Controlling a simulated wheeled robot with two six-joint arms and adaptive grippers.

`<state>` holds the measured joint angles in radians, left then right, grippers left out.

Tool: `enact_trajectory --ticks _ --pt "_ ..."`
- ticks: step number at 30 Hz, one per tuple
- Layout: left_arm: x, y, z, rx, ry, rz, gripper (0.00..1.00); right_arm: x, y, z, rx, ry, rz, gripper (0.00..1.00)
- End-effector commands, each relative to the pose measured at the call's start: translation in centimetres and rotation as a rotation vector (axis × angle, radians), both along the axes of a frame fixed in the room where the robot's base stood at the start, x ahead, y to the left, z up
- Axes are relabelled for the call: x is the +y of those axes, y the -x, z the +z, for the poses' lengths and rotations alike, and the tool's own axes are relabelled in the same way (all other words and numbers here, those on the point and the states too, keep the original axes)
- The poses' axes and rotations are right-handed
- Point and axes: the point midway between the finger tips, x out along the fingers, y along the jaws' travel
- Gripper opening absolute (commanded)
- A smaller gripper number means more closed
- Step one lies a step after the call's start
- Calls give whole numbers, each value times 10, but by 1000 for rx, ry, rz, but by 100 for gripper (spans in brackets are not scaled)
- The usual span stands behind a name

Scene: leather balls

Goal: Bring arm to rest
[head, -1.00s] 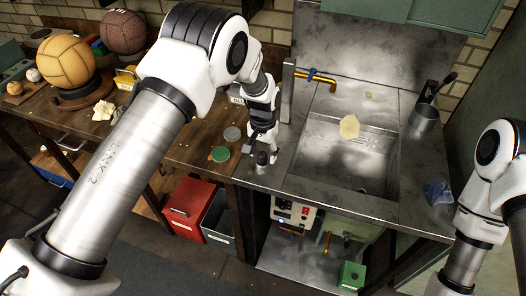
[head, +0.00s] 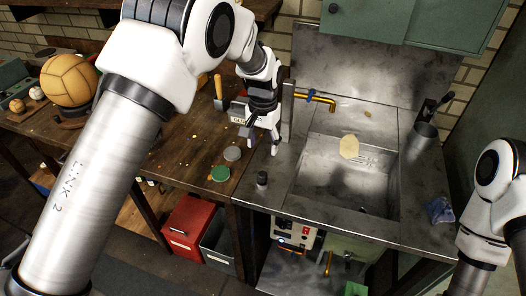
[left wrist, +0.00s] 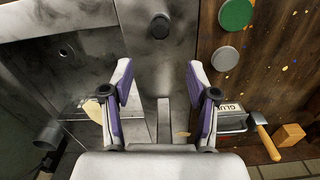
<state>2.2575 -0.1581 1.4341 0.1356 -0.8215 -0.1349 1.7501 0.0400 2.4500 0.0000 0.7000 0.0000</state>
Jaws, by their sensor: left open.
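My left gripper (head: 260,143) is open and empty above the left rim of the metal sink unit, near the edge of the wooden bench. In the left wrist view its two purple-padded fingers (left wrist: 158,72) stand wide apart with nothing between them. A small dark cylinder (head: 262,179) stands on the metal rim, apart from the fingertips; it also shows in the left wrist view (left wrist: 159,24). My right arm shows at the right edge of the head view, but its gripper is out of frame.
The sink (head: 345,180) has a brass tap (head: 318,97) and a dark cup (head: 421,137). The wooden bench (head: 185,150) holds a green disc (head: 220,173), a grey disc (head: 232,153), a glue container (left wrist: 232,115) and a tan ball (head: 69,80). A red bin (head: 187,226) stands below.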

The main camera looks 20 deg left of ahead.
Motion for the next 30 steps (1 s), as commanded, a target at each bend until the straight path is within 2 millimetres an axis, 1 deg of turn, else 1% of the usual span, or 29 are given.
enact_trajectory --ticks 8,10,11,13,14,15,17,18,20,21,23,24,26,27,28,29,30 --pt "0 0 -2 2 1 0 59 0 0 0 0 0 0 40" --pt "1 4 -15 23 1 1 59 0 0 -2 0 0 0 40" --pt "2 7 -25 39 4 5 59 0 0 -3 0 0 0 40" --pt "7 23 -59 103 11 18 59 0 0 -7 0 0 0 40" --pt "11 35 -76 144 14 26 59 0 0 -8 0 0 0 40" --pt "16 57 -99 207 15 36 59 0 0 -9 0 0 0 40" --pt "26 96 -137 298 14 52 59 0 0 -12 0 0 0 40" --pt "32 123 -162 347 12 64 59 0 0 -14 0 0 0 40" --pt "42 166 -196 402 7 82 59 0 0 -16 0 0 0 40" --pt "48 196 -217 428 3 94 59 0 0 -18 0 0 0 40" --pt "56 243 -245 455 -5 112 59 0 0 -20 0 0 0 40" --pt "62 277 -260 466 -10 124 59 0 0 -21 0 0 0 40" --pt "69 329 -277 460 -17 142 59 0 0 -24 0 0 0 40" --pt "72 362 -281 439 -19 155 59 0 0 -25 0 0 0 40" --pt "74 378 -281 407 -19 162 59 0 0 -25 0 0 0 40" --pt "75 390 -279 372 -17 168 59 0 0 -25 0 0 0 40" --pt "75 396 -275 312 -14 176 59 0 0 -24 0 0 0 40"
